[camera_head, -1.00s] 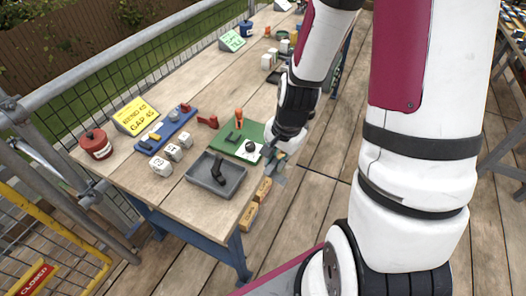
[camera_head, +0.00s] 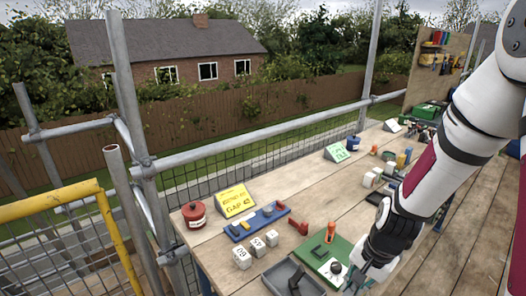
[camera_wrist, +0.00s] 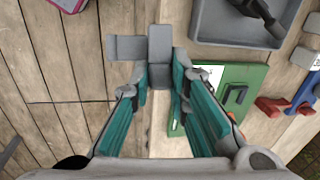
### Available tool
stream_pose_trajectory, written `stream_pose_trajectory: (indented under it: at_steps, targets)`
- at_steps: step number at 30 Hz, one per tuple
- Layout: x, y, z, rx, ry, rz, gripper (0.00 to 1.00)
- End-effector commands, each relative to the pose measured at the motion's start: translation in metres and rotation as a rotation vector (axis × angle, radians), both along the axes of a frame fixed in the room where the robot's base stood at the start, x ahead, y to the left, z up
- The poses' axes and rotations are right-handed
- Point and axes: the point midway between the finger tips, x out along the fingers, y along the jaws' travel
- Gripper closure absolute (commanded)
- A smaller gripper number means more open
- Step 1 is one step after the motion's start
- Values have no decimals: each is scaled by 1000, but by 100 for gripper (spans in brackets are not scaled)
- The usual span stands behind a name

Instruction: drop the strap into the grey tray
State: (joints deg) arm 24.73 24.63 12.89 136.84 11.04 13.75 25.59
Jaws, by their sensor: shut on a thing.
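The strap (camera_wrist: 127,47) is a grey, bent flat piece, seen in the wrist view at the far end of the fingers. My gripper (camera_wrist: 160,76) is shut on it, with teal fingers on both sides. In the head view my gripper (camera_head: 366,278) is low at the right, beside the green board, and the strap is hard to make out there. The grey tray (camera_head: 264,278) is at the bottom of the head view, left of my gripper, partly cut off. In the wrist view the tray (camera_wrist: 215,27) lies at the upper right, apart from the strap. A dark object lies in it.
The green board (camera_head: 333,253) with small parts lies between tray and gripper. White numbered blocks (camera_head: 257,247), a blue holder (camera_head: 256,222), a red tin (camera_head: 194,214) and a yellow sign (camera_head: 236,200) stand farther back. A scaffold rail (camera_head: 250,139) runs behind the table.

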Motion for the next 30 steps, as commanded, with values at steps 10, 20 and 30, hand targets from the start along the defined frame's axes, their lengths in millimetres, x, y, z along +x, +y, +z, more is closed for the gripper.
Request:
stream_pose_trajectory:
  at_steps: [10, 20, 30]
  targets:
    - [86, 43, 7, 0, -5, 687, 100]
    - [103, 54, 10, 0, -5, 867, 100]
    - [96, 66, 15, -2, -5, 944, 100]
